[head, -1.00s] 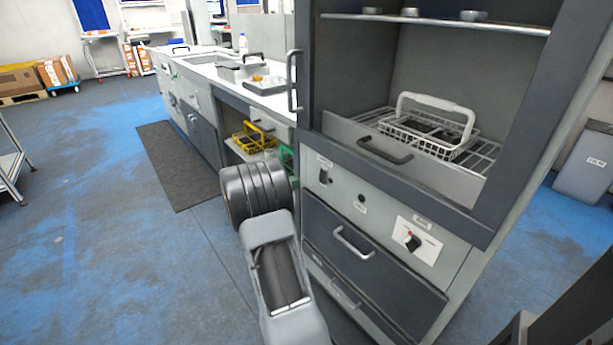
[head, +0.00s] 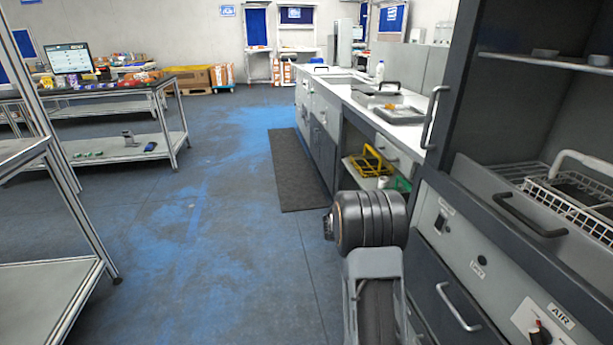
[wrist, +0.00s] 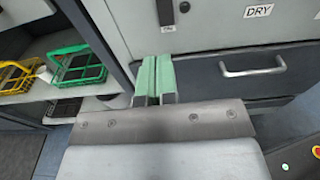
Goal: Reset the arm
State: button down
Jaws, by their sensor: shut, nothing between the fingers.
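My gripper (wrist: 155,80) shows in the wrist view with its two pale green finger pads side by side. It is shut and empty, in front of the grey cabinet (wrist: 236,27) with the DRY label and beside a dark drawer with a silver handle (wrist: 252,67). In the head view my arm reaches up from the bottom edge, right of centre, beside the counter and cabinet. The gripper itself is hidden in the head view.
The dark-framed cabinet (head: 448,100) on the right holds a white wire basket (head: 575,190). Yellow (head: 372,160) and green (head: 399,183) baskets sit on a low shelf under the counter. Metal tables (head: 115,158) stand left. The blue floor (head: 225,200) between is clear.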

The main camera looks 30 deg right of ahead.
jog(key=s+a+f+m+g+y, duration=0.1)
jog(key=s+a+f+m+y, duration=0.3)
jog(key=f+m, duration=0.1)
jog(key=s+a+r+m+y+p, duration=0.4)
jog(key=a+r+m+y+p, duration=0.15)
jog(key=a, duration=0.35)
jog(key=s+a+r+m+t+y+p, duration=0.2)
jog(key=a+r+t+y+p, duration=0.1)
jog(key=a+r+p, duration=0.6)
jog(key=s+a+r+m+t+y+p, duration=0.2)
jog(key=a+r+t+y+p, duration=0.2)
jog(key=a+r+p, duration=0.5)
jog(key=a+r+t, duration=0.1)
jog(key=a+r, duration=0.3)
jog(key=r, duration=0.4)
jog(key=shift+s+r+m+t+p, duration=0.25)
jog(key=shift+m+t+p, duration=0.1)
jog(key=shift+t+p, duration=0.05)
jog(key=shift+a, duration=0.1)
